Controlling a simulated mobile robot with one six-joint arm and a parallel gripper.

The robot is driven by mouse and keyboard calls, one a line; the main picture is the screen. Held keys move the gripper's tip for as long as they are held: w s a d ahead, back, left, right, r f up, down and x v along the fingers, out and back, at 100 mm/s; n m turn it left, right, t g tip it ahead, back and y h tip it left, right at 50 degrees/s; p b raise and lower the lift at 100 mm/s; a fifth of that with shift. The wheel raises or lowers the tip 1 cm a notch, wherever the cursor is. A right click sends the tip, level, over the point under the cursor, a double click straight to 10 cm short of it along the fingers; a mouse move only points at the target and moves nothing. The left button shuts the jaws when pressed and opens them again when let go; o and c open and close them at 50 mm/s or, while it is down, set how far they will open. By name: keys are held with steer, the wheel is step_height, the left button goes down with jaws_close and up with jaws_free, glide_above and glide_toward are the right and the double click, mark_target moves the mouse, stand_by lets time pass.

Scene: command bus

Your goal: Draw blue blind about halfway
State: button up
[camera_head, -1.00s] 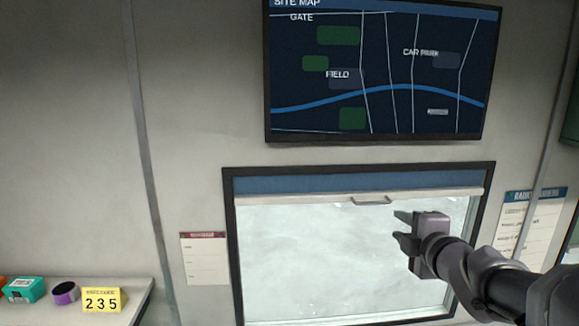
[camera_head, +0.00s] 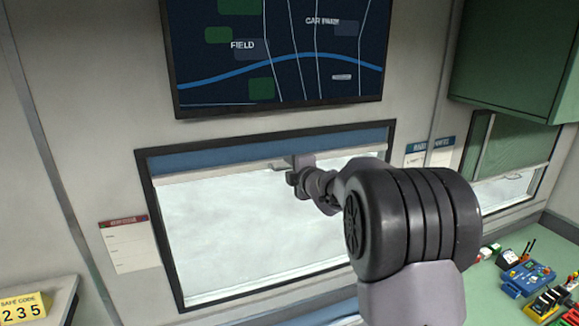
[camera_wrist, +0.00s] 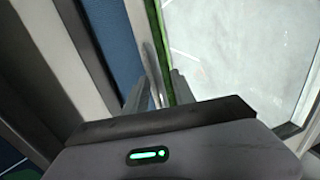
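The blue blind (camera_head: 255,151) is a short strip across the top of the middle window, with a pale bottom bar (camera_head: 215,171). Bright window glass shows below the bar. My gripper (camera_head: 290,168) is at the bar near the middle of the window and hides most of the blind's small handle. In the wrist view, the blue blind (camera_wrist: 107,35) lies to the left. A thin grey handle (camera_wrist: 154,72) shows between the two fingers of my gripper (camera_wrist: 158,88), which stand apart with a gap. No firm grip on the handle is visible.
A map screen (camera_head: 280,50) hangs above the window. A second window with a green blind (camera_head: 517,143) is at the right, below a green cabinet (camera_head: 515,60). A green table at the lower right holds small devices (camera_head: 530,275). A yellow code sign (camera_head: 22,308) is at lower left.

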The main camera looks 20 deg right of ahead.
steer(key=shift+r, duration=0.1)
jaws_close()
stand_by(1.3)
